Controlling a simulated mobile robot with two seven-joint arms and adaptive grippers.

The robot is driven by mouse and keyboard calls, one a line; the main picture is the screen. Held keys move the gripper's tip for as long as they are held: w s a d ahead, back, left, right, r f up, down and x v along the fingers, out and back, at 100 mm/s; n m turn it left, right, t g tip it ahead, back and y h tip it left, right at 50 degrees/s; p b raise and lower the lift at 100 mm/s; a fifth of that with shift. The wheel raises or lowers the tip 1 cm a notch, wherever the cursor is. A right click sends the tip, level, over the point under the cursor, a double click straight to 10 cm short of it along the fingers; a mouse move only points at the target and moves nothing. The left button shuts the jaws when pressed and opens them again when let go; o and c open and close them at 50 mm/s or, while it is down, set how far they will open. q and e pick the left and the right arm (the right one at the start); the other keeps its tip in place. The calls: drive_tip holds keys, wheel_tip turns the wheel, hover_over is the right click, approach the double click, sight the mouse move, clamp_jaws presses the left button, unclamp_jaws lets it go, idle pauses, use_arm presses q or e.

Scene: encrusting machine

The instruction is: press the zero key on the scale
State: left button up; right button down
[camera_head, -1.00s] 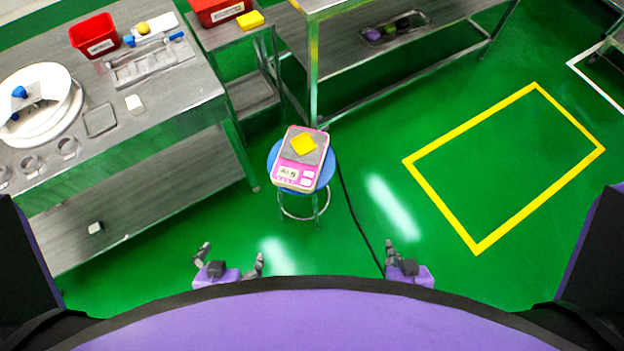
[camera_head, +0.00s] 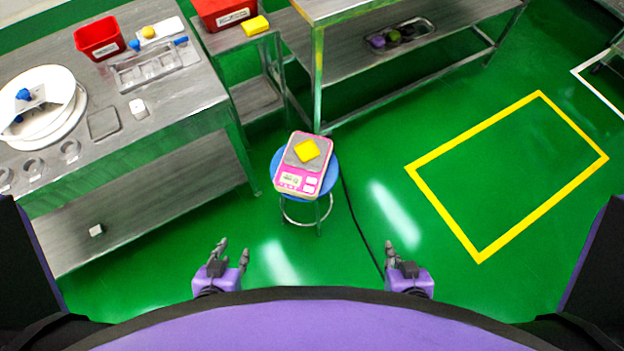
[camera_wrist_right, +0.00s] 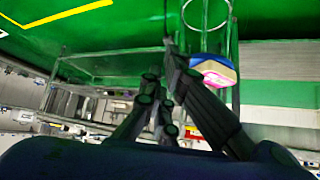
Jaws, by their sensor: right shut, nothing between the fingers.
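The pink scale (camera_head: 304,166) lies on a round blue stool (camera_head: 332,172) in the middle of the head view. A yellow block (camera_head: 306,151) rests on its grey plate. Its display (camera_head: 291,179) and pale keys (camera_head: 311,184) face me; the key labels are too small to read. My left gripper (camera_head: 233,247) is below and left of the scale, apart from it, with its fingers spread a little and empty. My right gripper (camera_head: 390,246) is below and right of the scale, shut and empty. In the right wrist view the scale (camera_wrist_right: 215,72) shows partly behind a finger.
A steel table (camera_head: 180,105) with a red bin (camera_head: 100,38), a white round machine plate (camera_head: 60,110) and trays stands at left. Another steel table (camera_head: 350,60) is behind the stool. A black cable (camera_head: 357,222) runs along the floor.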

use_arm(q)
drive_tip(key=shift+w+d+r, duration=0.1)
drive_tip(key=shift+w+d, duration=0.05)
drive_tip(key=shift+w, duration=0.2)
clamp_jaws()
drive_tip(key=shift+s+a, duration=0.1)
drive_tip(key=shift+a, duration=0.15)
drive_tip(key=shift+s, duration=0.1)
drive_tip(key=shift+d, duration=0.2)
